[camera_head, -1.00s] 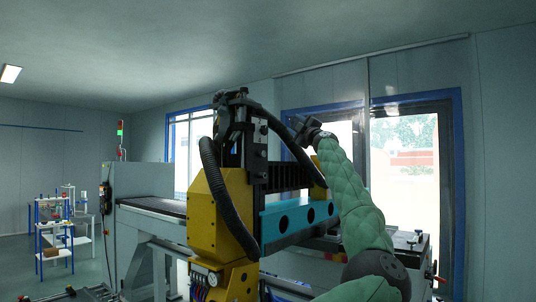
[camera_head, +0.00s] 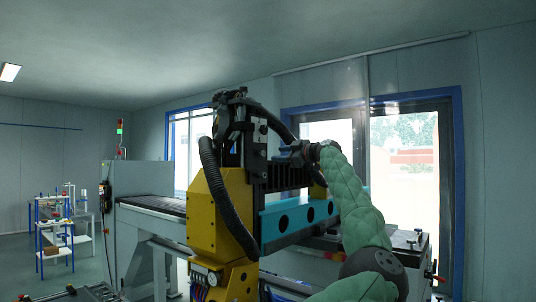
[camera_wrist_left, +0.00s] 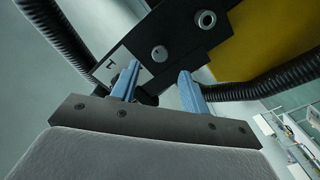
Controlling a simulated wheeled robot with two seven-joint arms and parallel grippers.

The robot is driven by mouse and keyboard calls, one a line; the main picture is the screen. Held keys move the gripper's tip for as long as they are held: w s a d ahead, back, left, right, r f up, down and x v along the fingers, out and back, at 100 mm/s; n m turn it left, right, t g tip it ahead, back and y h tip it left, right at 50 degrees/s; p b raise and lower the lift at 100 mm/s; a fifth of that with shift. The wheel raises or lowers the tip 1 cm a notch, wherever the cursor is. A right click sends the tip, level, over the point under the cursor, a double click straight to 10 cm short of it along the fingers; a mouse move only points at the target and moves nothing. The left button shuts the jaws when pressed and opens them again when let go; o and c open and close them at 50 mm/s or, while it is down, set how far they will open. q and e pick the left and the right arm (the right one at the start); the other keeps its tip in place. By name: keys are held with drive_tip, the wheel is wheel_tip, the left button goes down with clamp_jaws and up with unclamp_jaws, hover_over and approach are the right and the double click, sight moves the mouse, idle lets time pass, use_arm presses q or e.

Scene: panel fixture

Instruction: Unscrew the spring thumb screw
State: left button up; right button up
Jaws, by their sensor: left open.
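In the left wrist view, a small round grey knob (camera_wrist_left: 160,53), which looks like the thumb screw, sits on a dark block (camera_wrist_left: 165,30). My left gripper (camera_wrist_left: 160,71) has two blue fingers spread apart, with nothing between them. The knob appears just beyond the gap between the fingertips; whether they touch the block I cannot tell. In the head view, my left gripper (camera_head: 284,149) is beside the dark upright head (camera_head: 256,150) of the yellow machine. The knob is too small to make out surely there. My right gripper is not in view.
The yellow machine body (camera_head: 205,215) and a thick black ribbed hose (camera_head: 222,195) stand left of the gripper. A metal ring (camera_wrist_left: 206,19) sits on the block near the knob. Windows are behind.

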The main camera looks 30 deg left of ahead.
sight(264, 154)
use_arm(q)
drive_tip(key=a+p, duration=0.1)
drive_tip(key=a, duration=0.1)
drive_tip(key=a+p, duration=0.2)
drive_tip(key=a, duration=0.1)
drive_tip(key=shift+w+a+r, duration=0.1)
drive_tip(key=shift+w+a, duration=0.15)
drive_tip(key=shift+a, duration=0.05)
drive_tip(key=shift+a+p, duration=0.4)
drive_tip(key=shift+a, duration=0.1)
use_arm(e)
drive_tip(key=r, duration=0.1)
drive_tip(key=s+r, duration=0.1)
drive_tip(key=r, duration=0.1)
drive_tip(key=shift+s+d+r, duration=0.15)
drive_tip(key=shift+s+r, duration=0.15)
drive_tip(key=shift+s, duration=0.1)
use_arm(q)
drive_tip(key=shift+c, duration=0.3)
drive_tip(key=c, duration=0.9)
